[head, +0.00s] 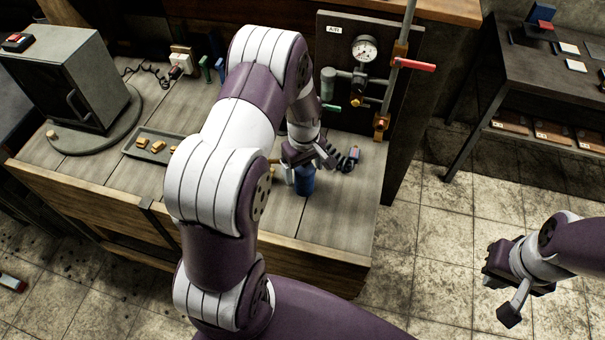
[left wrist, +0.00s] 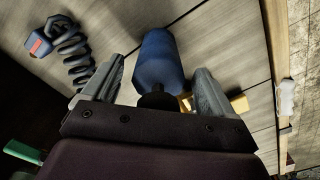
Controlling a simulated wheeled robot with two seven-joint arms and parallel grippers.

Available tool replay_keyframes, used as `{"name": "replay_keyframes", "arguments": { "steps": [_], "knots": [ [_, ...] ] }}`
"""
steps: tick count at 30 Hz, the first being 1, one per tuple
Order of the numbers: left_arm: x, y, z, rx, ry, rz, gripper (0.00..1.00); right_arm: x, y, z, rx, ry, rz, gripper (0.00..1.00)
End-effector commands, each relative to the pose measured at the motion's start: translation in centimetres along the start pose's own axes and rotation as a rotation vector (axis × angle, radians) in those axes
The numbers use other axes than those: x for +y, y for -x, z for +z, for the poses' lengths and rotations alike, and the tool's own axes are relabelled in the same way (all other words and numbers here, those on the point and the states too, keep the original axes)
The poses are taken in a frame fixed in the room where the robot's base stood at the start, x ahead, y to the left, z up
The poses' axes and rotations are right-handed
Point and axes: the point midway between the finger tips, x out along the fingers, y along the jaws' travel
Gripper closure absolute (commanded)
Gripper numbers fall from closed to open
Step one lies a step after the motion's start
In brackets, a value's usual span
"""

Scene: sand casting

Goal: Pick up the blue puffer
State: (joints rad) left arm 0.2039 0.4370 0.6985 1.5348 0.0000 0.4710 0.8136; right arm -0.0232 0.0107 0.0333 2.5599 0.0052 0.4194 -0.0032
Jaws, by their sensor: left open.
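The blue puffer (head: 304,181) stands on the grey wooden bench top, just below my left gripper (head: 307,163) in the head view. In the left wrist view the blue puffer (left wrist: 159,62) lies between the two open fingers of my left gripper (left wrist: 155,88), with its dark neck toward the palm. I cannot tell whether either finger touches it. My right gripper (head: 513,287) hangs over the tiled floor at the right, away from the bench; its jaw state is unclear.
A coiled black hose with a blue end (head: 353,154) lies right of the puffer. Behind stands a dark panel with a gauge (head: 365,48) and a red-handled valve (head: 415,65). A tray (head: 133,150) with yellowish pieces and a grey oven (head: 70,80) are at left.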

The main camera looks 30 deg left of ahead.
Motion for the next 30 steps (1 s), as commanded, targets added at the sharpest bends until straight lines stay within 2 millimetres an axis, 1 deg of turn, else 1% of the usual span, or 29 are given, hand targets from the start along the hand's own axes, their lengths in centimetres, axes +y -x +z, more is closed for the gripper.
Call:
{"name": "replay_keyframes", "arguments": {
  "steps": [2, 3, 5, 6, 8, 9, 10, 11, 17, 20, 23, 26, 29, 30],
  "knots": [
    [0.0, 0.0, 0.0, 0.0, 0.0, 0.0, 0.14, 0.0, -0.1, 0.0, 0.0, 0.0, 0.0, 1.0],
    [0.0, 0.0, 0.0, 0.0, 0.0, 0.0, 0.2, 0.0, -0.1, 0.0, 0.0, 0.0, 0.0, 1.0],
    [0.0, 0.0, 0.0, 0.0, 0.0, 0.0, 0.4, 0.0, -0.1, 0.0, 0.0, 0.0, 0.0, 1.0],
    [0.0, 0.0, 0.0, 0.0, 0.0, 0.0, 0.53, 0.0, -0.1, 0.0, 0.0, 0.0, 0.0, 1.0],
    [0.0, 0.0, 0.0, 0.0, 0.0, 0.0, 0.72, 0.0, -0.1, 0.0, 0.0, 0.0, 0.0, 1.0],
    [0.0, 0.0, 0.0, 0.0, 0.0, 0.0, 0.83, 0.0, -0.1, 0.0, 0.0, 0.0, 0.0, 1.0],
    [0.0, 0.1, 0.0, 0.001, 0.0, 0.001, 0.83, 0.0, -0.1, 0.0, 0.0, 0.0, 0.0, 1.0],
    [0.0, 0.1, 0.0, 0.001, 0.0, 0.001, 0.9, 0.0, -0.1, 0.0, 0.0, 0.0, 0.0, 1.0],
    [0.1, 0.1, 0.0, 0.001, 0.0, 0.001, 0.9, 0.0, -0.1, 0.0, 0.0, 0.0, 0.0, 1.0],
    [0.1, 0.6, -0.1, 0.002, 0.0, 0.002, 0.9, 0.0, -0.5, 0.1, 0.0, 0.0, 0.0, 1.0],
    [0.1, 1.7, -0.1, 0.003, 0.0, 0.003, 0.9, 0.0, -1.2, 0.1, 0.0, 0.0, 0.0, 1.0],
    [0.1, 3.5, -0.1, 0.005, 0.0, 0.005, 0.9, 0.0, -2.1, 0.2, 0.0, 0.0, 0.0, 1.0],
    [0.6, 4.8, 1.8, 0.003, -0.006, 0.003, 0.9, 0.0, -2.8, 0.3, 0.0, 0.0, 0.0, 1.0],
    [0.8, 5.4, 2.7, 0.003, -0.006, 0.004, 0.9, 0.0, -3.1, 0.4, 0.0, 0.0, 0.0, 1.0]
  ]
}}
